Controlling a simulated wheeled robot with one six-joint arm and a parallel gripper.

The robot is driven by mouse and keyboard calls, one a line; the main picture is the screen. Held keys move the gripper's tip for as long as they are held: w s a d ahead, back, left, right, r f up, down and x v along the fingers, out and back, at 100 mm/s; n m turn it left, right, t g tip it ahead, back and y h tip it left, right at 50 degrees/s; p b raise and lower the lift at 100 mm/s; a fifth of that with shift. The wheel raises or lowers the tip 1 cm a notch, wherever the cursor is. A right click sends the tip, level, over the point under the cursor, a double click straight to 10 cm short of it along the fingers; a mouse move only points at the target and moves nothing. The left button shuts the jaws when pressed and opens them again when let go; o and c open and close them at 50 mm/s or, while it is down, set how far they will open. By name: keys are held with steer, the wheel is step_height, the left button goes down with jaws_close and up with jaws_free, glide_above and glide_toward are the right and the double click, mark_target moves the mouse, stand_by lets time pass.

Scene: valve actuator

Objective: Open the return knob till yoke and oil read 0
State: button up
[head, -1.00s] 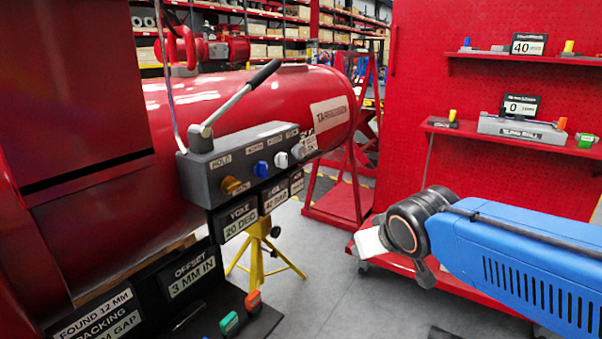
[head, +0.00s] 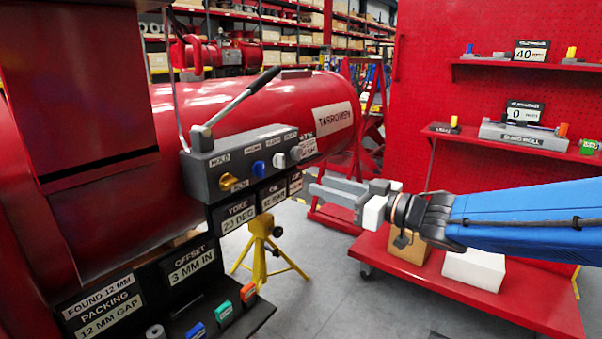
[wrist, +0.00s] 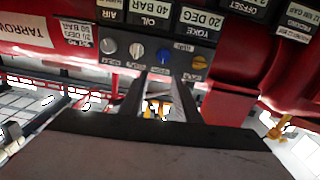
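The grey valve block (head: 205,180) is on the front of the red cylinder. Its row of knobs includes a yellow-orange knob (head: 229,181), a blue knob (head: 259,168), a white knob (head: 279,160) and a grey knob (head: 295,153). Their small labels are too blurred to tell which is the return knob. The yoke sign (head: 238,218) reads 20 DEG. The oil sign (wrist: 152,19) reads 40 BAR in the wrist view, which shows the block upside down. My gripper (head: 322,192) is open and empty, to the right of the block, pointing left toward it, apart from the knobs.
A lever (head: 237,105) with a black handle rises from the block. A yellow stand (head: 261,229) is below. Lower signs and coloured pieces (head: 223,311) stand at front left. A red cart (head: 520,300) with boxes and a red shelf wall (head: 450,90) are right.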

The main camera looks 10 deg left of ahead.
glide_toward(264, 169)
steer(key=shift+g, duration=0.3)
steer(key=x, duration=0.8)
steer(key=shift+w+r, duration=0.1)
steer(key=shift+w, duration=0.05)
steer(key=shift+c, duration=0.3)
jaws_close()
